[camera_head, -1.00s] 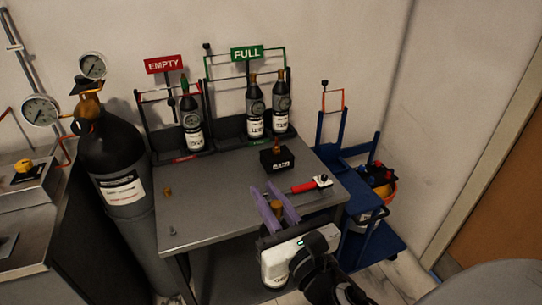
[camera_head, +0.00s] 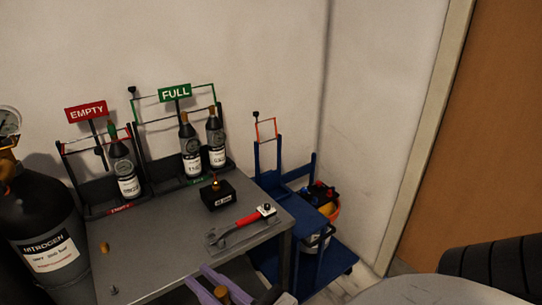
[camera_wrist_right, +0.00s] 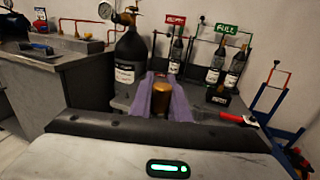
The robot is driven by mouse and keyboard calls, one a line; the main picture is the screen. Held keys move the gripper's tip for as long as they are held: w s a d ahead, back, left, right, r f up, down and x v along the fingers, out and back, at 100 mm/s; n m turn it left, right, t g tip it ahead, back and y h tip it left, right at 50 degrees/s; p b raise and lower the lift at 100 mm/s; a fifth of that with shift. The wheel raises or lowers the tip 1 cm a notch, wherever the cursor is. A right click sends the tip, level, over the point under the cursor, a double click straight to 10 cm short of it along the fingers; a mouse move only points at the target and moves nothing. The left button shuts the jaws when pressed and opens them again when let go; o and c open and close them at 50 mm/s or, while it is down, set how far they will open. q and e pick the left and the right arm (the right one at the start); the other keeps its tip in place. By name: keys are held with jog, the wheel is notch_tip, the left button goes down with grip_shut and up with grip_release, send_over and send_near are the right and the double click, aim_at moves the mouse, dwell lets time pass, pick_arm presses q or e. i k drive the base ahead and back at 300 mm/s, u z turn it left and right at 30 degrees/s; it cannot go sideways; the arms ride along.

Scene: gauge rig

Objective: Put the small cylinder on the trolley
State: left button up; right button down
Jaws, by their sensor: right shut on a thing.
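My right gripper (camera_head: 222,287) is low in the head view, at the front of the grey table. It is shut on a brass-coloured top, which I take to be the small cylinder (camera_wrist_right: 162,98), seen between the purple fingers in the right wrist view. The cylinder's body is hidden below the fingers. The blue trolley (camera_head: 271,180) stands right of the table, with an upright frame at its back and a low platform. My left gripper is not in view.
The table (camera_head: 150,262) holds a red-handled wrench (camera_head: 240,226) and a black block (camera_head: 218,196). Dark bottles stand in racks under EMPTY (camera_head: 87,112) and FULL (camera_head: 175,93) signs. A large nitrogen cylinder (camera_head: 40,225) stands left.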

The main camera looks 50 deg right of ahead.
aim_at(276, 195)
jog(key=u, duration=2.65)
jog(key=k, duration=2.25)
jog(key=z, duration=2.3)
jog(key=i, duration=1)
